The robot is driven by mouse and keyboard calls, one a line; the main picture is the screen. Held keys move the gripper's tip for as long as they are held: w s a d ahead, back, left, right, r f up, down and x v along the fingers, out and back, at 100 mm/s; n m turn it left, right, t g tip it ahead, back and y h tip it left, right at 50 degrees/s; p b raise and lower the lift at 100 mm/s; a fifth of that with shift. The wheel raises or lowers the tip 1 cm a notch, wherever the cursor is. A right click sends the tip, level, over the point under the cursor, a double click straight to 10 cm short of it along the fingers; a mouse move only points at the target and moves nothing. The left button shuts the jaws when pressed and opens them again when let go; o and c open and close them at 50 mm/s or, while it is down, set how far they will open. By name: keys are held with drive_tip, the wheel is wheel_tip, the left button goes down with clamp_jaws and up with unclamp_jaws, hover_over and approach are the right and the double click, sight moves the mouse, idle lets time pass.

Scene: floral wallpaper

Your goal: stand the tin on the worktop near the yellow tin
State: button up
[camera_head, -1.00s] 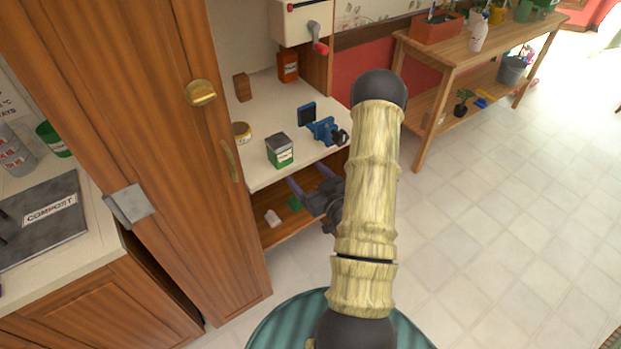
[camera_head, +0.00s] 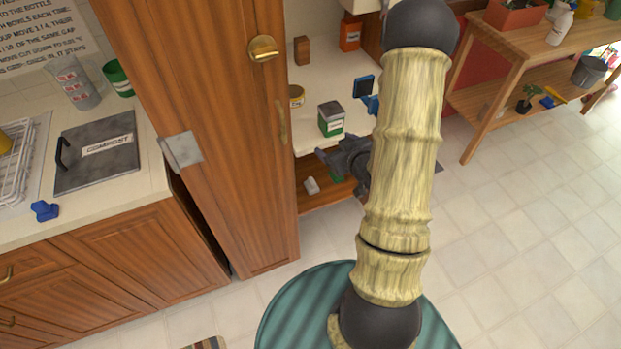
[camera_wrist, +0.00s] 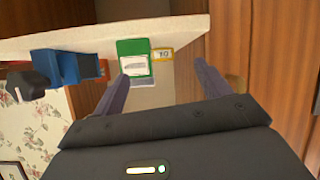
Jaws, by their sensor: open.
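A green tin with a dark lid and a white label (camera_head: 331,119) stands upright on the pale worktop (camera_head: 310,80), near its front edge. It also shows in the wrist view (camera_wrist: 133,66). The small round yellow tin (camera_head: 297,96) stands behind and left of it, beside the cupboard, and shows in the wrist view (camera_wrist: 163,54). My gripper (camera_head: 327,154) is open and empty, in front of the worktop edge, apart from both tins. In the wrist view both tins appear between its spread fingers (camera_wrist: 161,72).
A blue vice (camera_head: 371,105), partly hidden by my arm, is right of the green tin. A tall wooden cupboard (camera_head: 215,120) closes the left side. A brown block (camera_head: 301,50) and an orange tin (camera_head: 350,34) stand behind.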

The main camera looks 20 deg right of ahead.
drive_tip(key=s+a+r+m+g, duration=0.1)
drive_tip(key=s+a+r+g, duration=0.3)
drive_tip(key=s+a+g, duration=0.1)
drive_tip(key=s+a+r+m+g+h, duration=0.1)
drive_tip(key=s+a+r+g, duration=0.4)
drive_tip(key=s+a, duration=0.3)
drive_tip(key=shift+s+a, duration=0.3)
drive_tip(key=shift+s, duration=0.45)
drive_tip(key=shift+c, duration=0.5)
